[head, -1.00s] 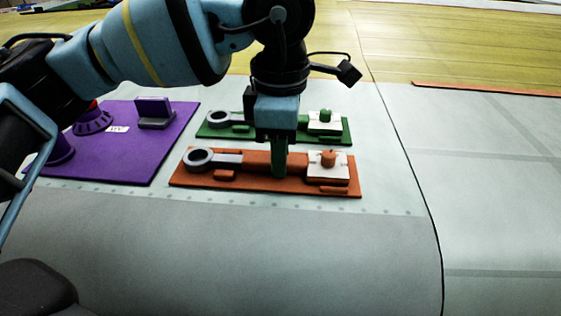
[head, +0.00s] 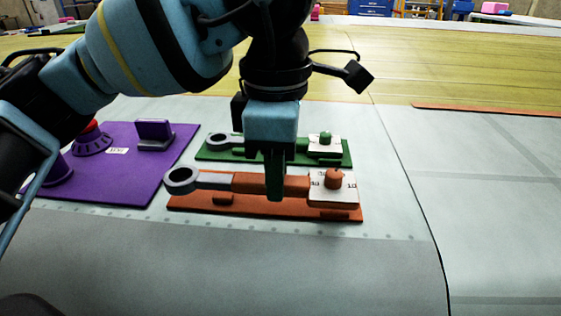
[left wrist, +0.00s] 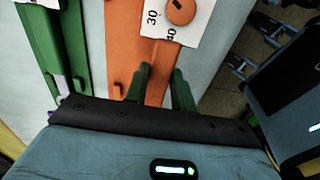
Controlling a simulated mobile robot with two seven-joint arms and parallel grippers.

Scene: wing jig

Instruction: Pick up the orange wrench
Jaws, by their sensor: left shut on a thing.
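The orange wrench (head: 243,182) has a grey ring end at the left and a white plate with an orange knob at the right. My left gripper (head: 275,192) points down and is shut on the wrench's handle. The wrench appears slightly above its orange board (head: 255,209), with the ring reaching past the board's left edge. In the left wrist view the dark green fingers stand on both sides of the orange handle (left wrist: 157,60), and the numbered white plate (left wrist: 188,28) shows beyond. My right gripper is not in view.
A green board with a green wrench (head: 225,141) lies just behind. A purple board (head: 118,185) with raised fixtures lies at the left. The pale surface in front and at the right (head: 495,190) is clear.

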